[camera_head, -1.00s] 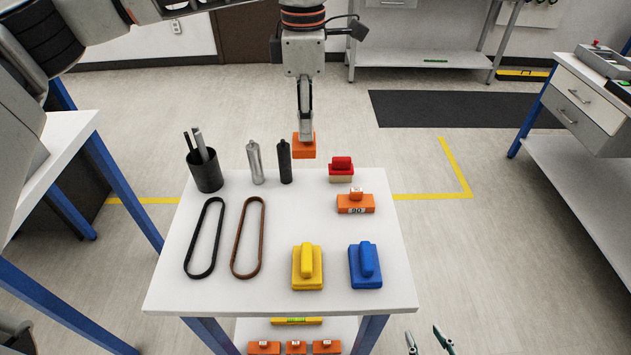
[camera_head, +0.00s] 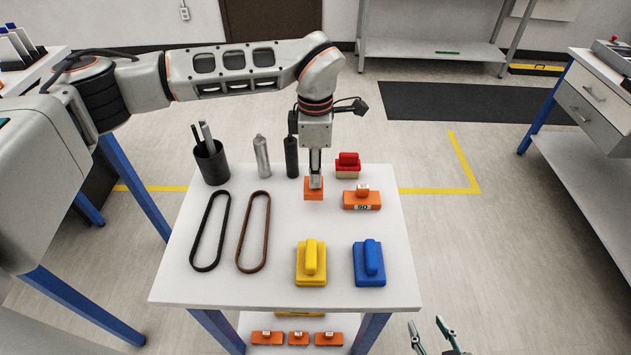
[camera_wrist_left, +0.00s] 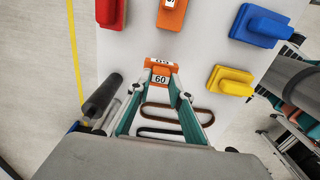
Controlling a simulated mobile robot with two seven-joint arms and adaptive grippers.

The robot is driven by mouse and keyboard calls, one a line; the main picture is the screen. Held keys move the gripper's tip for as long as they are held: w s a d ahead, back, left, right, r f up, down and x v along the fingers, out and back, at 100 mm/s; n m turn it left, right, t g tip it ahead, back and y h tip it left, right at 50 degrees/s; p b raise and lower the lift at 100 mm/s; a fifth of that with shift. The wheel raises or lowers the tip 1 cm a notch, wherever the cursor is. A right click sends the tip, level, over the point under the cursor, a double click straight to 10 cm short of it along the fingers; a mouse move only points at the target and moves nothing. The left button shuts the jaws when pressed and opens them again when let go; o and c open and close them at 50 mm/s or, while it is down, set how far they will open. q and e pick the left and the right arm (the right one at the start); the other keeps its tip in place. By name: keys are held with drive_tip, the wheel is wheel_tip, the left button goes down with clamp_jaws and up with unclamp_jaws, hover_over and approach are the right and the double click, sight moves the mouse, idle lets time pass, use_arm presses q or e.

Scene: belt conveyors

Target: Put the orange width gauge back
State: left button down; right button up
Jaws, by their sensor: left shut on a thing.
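An orange width gauge (camera_head: 313,194) is held in my left gripper (camera_head: 314,180), at the back middle of the white table. In the left wrist view this gauge (camera_wrist_left: 160,73) reads 60 and sits between the closed fingertips (camera_wrist_left: 161,84). I cannot tell whether it touches the table top. Another orange gauge marked 90 (camera_head: 362,203) lies on the table just to its right. My right gripper (camera_head: 433,336) shows at the bottom edge of the head view, right of the table, its fingers apart and empty.
On the white table (camera_head: 215,285) are a yellow block (camera_head: 311,266), a blue block (camera_head: 369,266), a red block (camera_head: 348,161), two belts (camera_head: 210,235), a dark cup (camera_head: 211,165) and two cylinders. Several orange gauges (camera_head: 299,338) lie on the lower shelf. The middle of the table is clear.

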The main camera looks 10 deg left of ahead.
use_arm(q)
wheel_tip(320, 180, down, 4)
drive_tip(key=shift+f, duration=0.2)
drive_tip(key=c, duration=1.8)
unclamp_jaws()
use_arm(e)
drive_tip(key=shift+d+f, duration=0.15)
drive_tip(key=shift+d, duration=0.1)
drive_tip(key=shift+a, duration=0.1)
